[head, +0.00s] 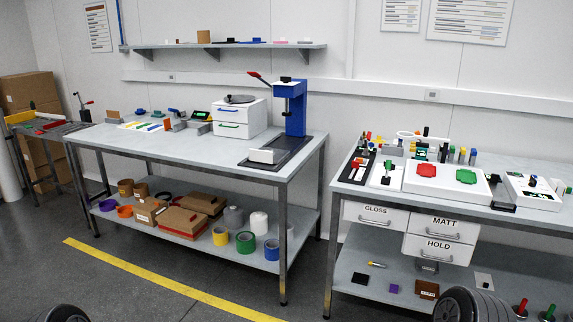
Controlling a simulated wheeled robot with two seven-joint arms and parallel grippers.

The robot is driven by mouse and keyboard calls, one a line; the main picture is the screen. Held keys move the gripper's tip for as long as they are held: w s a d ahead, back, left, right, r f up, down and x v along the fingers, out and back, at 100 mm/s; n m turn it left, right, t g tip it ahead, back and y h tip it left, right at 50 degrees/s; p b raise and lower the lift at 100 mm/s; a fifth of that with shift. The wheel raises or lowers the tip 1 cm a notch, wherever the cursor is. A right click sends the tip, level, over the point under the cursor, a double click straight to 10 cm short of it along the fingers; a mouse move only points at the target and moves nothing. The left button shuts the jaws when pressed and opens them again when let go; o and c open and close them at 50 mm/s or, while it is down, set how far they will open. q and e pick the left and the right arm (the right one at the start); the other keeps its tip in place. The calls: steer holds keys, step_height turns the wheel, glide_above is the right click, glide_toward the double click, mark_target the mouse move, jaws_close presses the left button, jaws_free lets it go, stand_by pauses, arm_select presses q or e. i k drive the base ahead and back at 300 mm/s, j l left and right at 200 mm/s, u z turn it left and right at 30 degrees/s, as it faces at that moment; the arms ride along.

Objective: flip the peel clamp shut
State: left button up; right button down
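A blue upright stand (296,115) on a dark base plate (297,146) stands at the right end of the left workbench. It looks like the peel tester, though no label shows. A lever with a red handle (259,78) slants up and left from its head. A white block (263,156) sits at the front left of the base. A second red-handled lever device (86,105) stands at the far left. I cannot tell for sure which is the peel clamp. Neither gripper's fingers show; only dark rounded parts, apparently mine, show at the bottom edge.
The left workbench top (190,150) has bare room along its front; small parts and a white drawer unit (238,118) line its back. The right bench (534,225) is crowded with trays. A floor gap separates the benches. A yellow line (165,282) crosses the open floor.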

mark_target(366, 140)
steer(key=i+j+z, duration=0.1)
steer(key=i+j, duration=0.4)
steer(key=i, duration=0.3)
steer(key=i+j+z, duration=0.1)
steer(key=i+j, duration=0.5)
steer(key=i, duration=0.15)
steer(key=i+j+z, duration=0.1)
steer(key=i+j, duration=0.5)
steer(key=i, duration=0.15)
